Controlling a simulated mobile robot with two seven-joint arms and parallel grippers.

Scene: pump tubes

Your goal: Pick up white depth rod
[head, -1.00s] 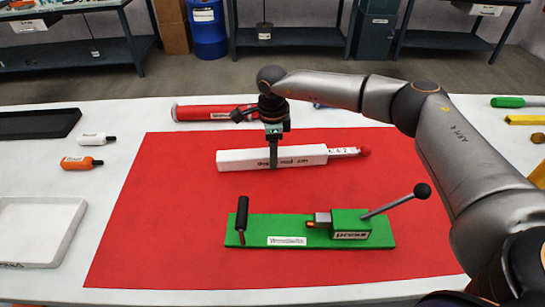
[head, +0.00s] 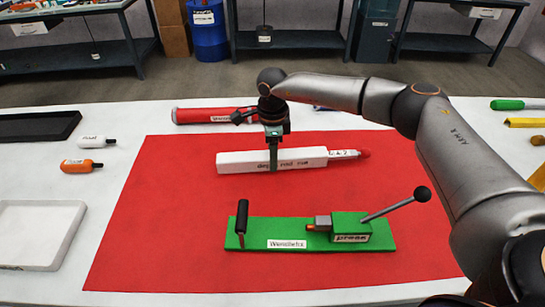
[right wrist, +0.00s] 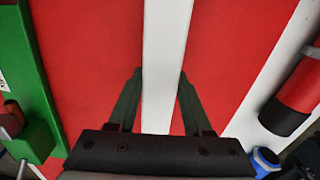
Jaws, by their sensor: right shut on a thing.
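The white depth rod (head: 240,162) is a long white square bar with dark lettering, lying crosswise over the back part of the red mat (head: 160,220). A thinner white section with a red tip (head: 364,154) extends from its right end. My right gripper (head: 273,158) points down and is shut on the bar near its middle. In the right wrist view the white bar (right wrist: 166,50) runs between the two dark green fingers (right wrist: 160,100), one on each side. Whether the bar touches the mat is hard to tell. My left gripper is not in view.
A green press (head: 285,231) with a lever stands in front of the rod. A red tube (head: 210,115) lies behind it. White and orange bottles (head: 82,165), a white tray (head: 82,207) and a black tray (head: 70,128) are at left. Tools (head: 518,104) lie at right.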

